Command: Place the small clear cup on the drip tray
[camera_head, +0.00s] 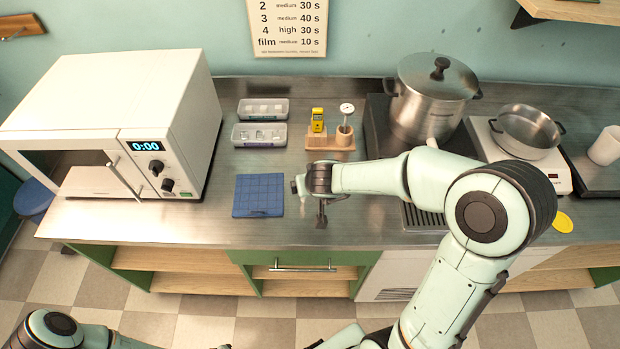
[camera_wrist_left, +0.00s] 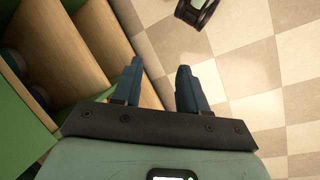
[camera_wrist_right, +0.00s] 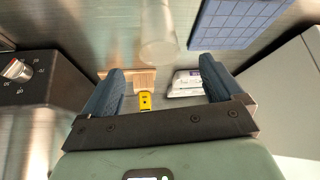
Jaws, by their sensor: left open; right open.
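The small clear cup (camera_wrist_right: 158,42) shows as a faint see-through cylinder in the right wrist view, just beyond and between the fingertips of my right gripper (camera_wrist_right: 163,80). The gripper is open, and its fingers are apart from the cup. In the head view my right gripper (camera_head: 311,202) is low over the counter, right of the blue mat; I cannot make out the cup there. The drip tray (camera_head: 424,218) is the dark slatted grille at the counter front, partly hidden by my right arm. My left gripper (camera_wrist_left: 160,88) is open and empty over the floor by the cabinet.
A blue mat (camera_head: 258,195) lies left of my right gripper. A microwave (camera_head: 110,125) stands left. Behind are two grey trays (camera_head: 259,134) and a wooden holder (camera_head: 330,142) with a yellow device. A steel pot (camera_head: 432,100) and a pan on a scale (camera_head: 527,130) stand right.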

